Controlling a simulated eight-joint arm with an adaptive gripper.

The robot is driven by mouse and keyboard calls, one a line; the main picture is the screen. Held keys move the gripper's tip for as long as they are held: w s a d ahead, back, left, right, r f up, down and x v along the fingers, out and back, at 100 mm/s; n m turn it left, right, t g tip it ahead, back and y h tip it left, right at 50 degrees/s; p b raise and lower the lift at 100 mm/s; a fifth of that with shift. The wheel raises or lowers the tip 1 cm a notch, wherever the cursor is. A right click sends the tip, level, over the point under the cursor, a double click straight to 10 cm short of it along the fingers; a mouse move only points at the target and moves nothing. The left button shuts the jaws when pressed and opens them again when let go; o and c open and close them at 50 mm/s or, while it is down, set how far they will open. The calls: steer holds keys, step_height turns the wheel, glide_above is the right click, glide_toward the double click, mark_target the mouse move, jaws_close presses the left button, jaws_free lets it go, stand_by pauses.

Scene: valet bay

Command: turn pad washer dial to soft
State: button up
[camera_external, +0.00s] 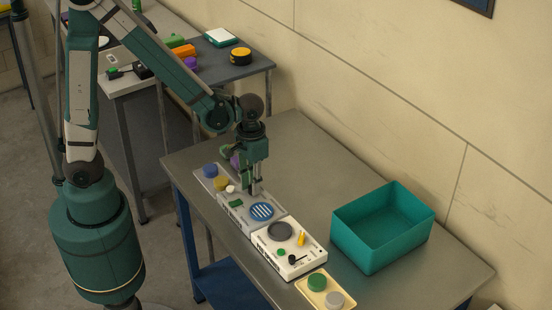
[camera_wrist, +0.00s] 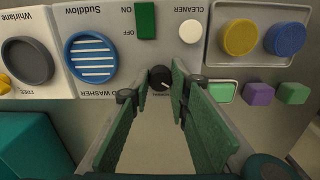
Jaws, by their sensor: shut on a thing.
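The Suddlow pad washer is a grey unit (camera_external: 233,211) with a blue-and-white striped round pad (camera_external: 262,211); in the wrist view its panel (camera_wrist: 115,50) shows upside down, with the striped pad (camera_wrist: 92,57) left of a green ON/OFF switch (camera_wrist: 145,21). Its black dial (camera_wrist: 160,77) with a white pointer mark sits at the panel's edge. My gripper (camera_external: 256,190) is down at the washer; in the wrist view its green-padded fingers (camera_wrist: 174,88) are shut on the dial's two sides. Dial lettering is too small to read; the dial is hidden in the outside view.
The white Whirlane unit (camera_external: 281,260) stands beside the washer, with a cream tray of discs (camera_external: 311,298) beyond. An open teal bin (camera_external: 352,246) is at right. A white cleaner knob (camera_wrist: 191,31) and a tray with yellow and blue discs (camera_wrist: 262,62) are nearby.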

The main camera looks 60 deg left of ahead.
stand_by(0.3)
steer(key=o, duration=0.9)
steer(key=shift+r, duration=0.2)
steer(key=shift+r, duration=5.8)
steer(key=shift+a, duration=0.1)
steer(key=shift+s+a+r+t+b, duration=0.25)
steer(key=shift+s+a+r+t, duration=1.1)
steer(key=shift+a, duration=2.05)
steer(key=shift+s+a+r+t+b, duration=0.3)
steer(key=shift+s+a+r+t, duration=1.05)
steer(key=shift+a, duration=2)
steer(key=shift+s+a+r+t+b, duration=0.25)
steer(key=shift+s+a+r+t, duration=1.1)
steer(key=shift+a, duration=2.05)
